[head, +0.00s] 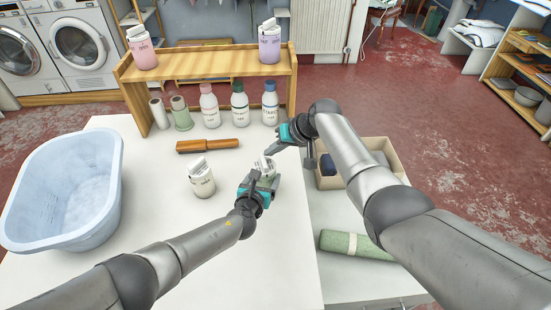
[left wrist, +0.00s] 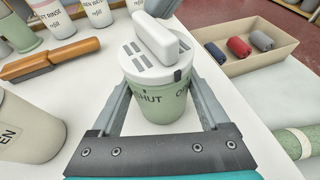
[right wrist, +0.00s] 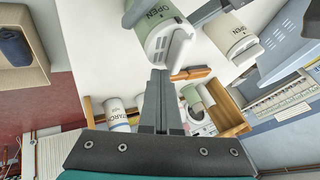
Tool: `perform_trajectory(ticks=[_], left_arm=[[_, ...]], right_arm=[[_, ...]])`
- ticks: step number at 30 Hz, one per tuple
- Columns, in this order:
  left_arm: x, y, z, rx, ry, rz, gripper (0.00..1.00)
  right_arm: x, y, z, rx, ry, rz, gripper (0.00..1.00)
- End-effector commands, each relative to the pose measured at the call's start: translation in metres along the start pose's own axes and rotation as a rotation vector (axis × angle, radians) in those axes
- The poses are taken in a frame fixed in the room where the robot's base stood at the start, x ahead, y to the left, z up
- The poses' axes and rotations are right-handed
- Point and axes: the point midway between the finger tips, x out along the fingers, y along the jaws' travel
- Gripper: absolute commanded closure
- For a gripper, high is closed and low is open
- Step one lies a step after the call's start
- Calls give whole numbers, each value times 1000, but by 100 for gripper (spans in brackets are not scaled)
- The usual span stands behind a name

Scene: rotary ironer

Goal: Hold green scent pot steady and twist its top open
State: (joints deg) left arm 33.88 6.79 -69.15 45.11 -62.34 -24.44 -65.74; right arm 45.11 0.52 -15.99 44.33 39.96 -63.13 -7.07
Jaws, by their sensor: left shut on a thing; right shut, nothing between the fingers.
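The green scent pot (head: 266,174) stands upright on the white table. In the left wrist view the pot (left wrist: 160,106) has a pale green body marked SHUT and a partly hidden second word. Its white slotted top (left wrist: 157,52) with a raised grip bar sits on it; a black tab on the rim lies between the words. My left gripper (head: 262,180) is shut around the pot's body, one finger on each side. My right gripper (head: 271,151) is shut and empty, its tips close to the top but apart from it in the right wrist view (right wrist: 160,75).
A cream pot (head: 202,182) stands left of the green one. A brown-handled brush (head: 208,146) lies behind. A blue tub (head: 65,190) is at left; a box (head: 390,160) and green roll (head: 355,245) are at right.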

Motion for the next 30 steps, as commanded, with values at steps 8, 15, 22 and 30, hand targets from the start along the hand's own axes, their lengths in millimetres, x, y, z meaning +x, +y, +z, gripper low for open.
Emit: perform_trajectory(ticks=[8,15,22,30], left_arm=[[0,0,0,0,0,-1,88],[0,0,0,0,0,-1,88],[0,0,1,-1,0,-1,88],[0,0,0,0,-1,0,88]], right_arm=[[0,-4,6,-1,-2,-2,100],[-1,-10,15,0,-7,-3,100],[-2,-6,14,1,-10,-3,100],[-9,19,-3,2,2,3,100]])
